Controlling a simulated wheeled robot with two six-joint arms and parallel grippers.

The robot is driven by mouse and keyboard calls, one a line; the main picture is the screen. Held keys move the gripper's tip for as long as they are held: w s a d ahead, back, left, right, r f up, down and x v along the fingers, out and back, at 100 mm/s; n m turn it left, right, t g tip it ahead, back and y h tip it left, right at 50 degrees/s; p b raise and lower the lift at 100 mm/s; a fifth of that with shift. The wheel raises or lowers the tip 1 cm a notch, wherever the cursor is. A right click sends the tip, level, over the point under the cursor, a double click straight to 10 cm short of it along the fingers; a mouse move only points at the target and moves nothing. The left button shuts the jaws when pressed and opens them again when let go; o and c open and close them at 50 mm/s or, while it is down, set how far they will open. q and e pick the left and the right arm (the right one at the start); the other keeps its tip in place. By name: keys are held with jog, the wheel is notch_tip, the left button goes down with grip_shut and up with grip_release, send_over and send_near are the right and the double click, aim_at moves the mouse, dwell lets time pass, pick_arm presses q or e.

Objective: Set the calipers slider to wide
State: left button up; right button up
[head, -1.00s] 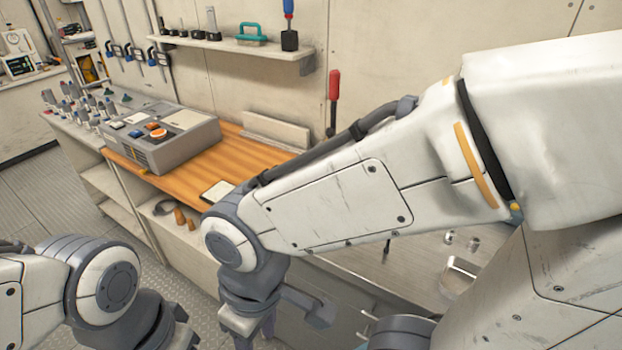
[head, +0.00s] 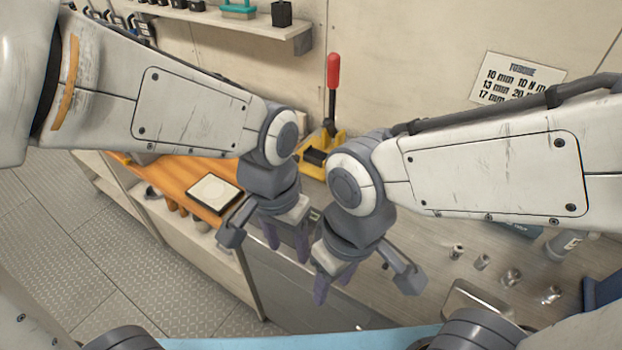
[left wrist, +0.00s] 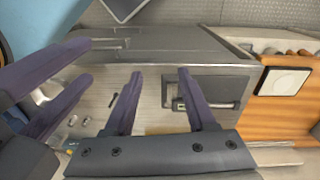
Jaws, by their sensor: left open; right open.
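In the left wrist view a dark, flat, tray-like item (left wrist: 229,88) lies on the metal bench, with a small light piece (left wrist: 179,104) at its near edge. This may be the calipers, but I cannot make out jaws or a slider. My left gripper (head: 287,245) is open and empty above the bench; its fingers also show in the left wrist view (left wrist: 160,76), one overlapping the dark item. In the head view my left gripper largely hides that spot. My right gripper (head: 333,285) is open and empty close to its right, and its fingers show at the left wrist view's left.
A yellow-based tool (head: 313,160) with a red-handled lever (head: 333,72) stands behind the grippers. A white pad in a dark frame (head: 214,192) lies on the orange wooden top. Small metal sockets (head: 482,262) and a metal tray (head: 472,302) are at right. A torque sign (head: 517,78) hangs behind.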

pick_arm(q)
jog(key=w+d+f+n+p, duration=0.2)
jog(key=w+p, duration=0.6)
jog(key=w, duration=1.2)
jog(key=shift+n+y, duration=0.4)
jog(key=f+p, duration=0.1)
jog(key=f, duration=0.3)
jog(key=f+p, duration=0.2)
jog(key=f, duration=0.3)
jog(key=shift+s+a, duration=0.1)
jog(key=shift+s, duration=0.1)
pick_arm(e)
notch_tip(320, 180, up, 13)
pick_arm(q)
grip_shut()
